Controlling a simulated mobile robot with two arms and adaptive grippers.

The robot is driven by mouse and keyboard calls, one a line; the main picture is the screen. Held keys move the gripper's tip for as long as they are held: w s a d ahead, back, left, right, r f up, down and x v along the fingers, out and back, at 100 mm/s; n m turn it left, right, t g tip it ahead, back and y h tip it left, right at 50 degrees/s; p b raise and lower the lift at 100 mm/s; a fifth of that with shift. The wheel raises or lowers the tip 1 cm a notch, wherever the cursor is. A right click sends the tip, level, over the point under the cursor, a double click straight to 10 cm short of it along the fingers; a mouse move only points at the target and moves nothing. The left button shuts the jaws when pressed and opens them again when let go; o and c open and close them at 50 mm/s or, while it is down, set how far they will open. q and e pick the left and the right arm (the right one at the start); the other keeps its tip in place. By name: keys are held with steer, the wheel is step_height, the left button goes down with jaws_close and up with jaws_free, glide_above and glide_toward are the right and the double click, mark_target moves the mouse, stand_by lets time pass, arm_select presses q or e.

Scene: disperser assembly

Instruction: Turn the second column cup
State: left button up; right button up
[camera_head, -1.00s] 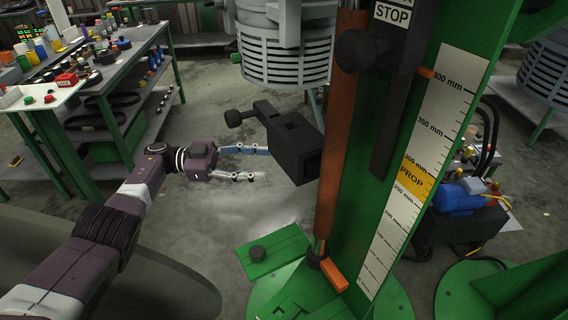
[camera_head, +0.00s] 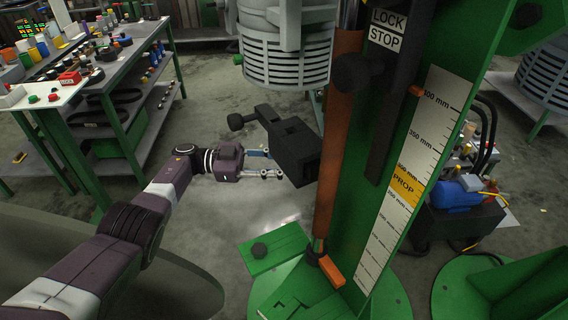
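The column is a tall green upright (camera_head: 375,225) with a millimetre scale (camera_head: 400,185) and an orange-brown tube (camera_head: 335,140) beside it. A black clamp block (camera_head: 298,150) with a dark knob (camera_head: 236,121) sits to the left of the tube. I cannot tell for certain which part is the second column cup. My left gripper (camera_head: 271,163) is open at the left side of the block. Its two fingers stand apart, and the upper fingertip overlaps the block's edge. Contact cannot be told. My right gripper is out of view.
A grey slotted housing (camera_head: 287,62) hangs above the block. A green base (camera_head: 274,252) with a dark knob lies below, by an orange lever (camera_head: 331,271). A shelved workbench (camera_head: 122,88) stands at the left. Grey floor is clear between bench and column.

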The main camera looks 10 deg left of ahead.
arm_select(q)
steer(key=c, duration=0.4)
steer(key=shift+m+b, duration=3.5)
steer(key=shift+b, duration=0.45)
steer(key=shift+c, duration=0.2)
steer(key=o, duration=1.1)
steer(key=shift+o, duration=0.2)
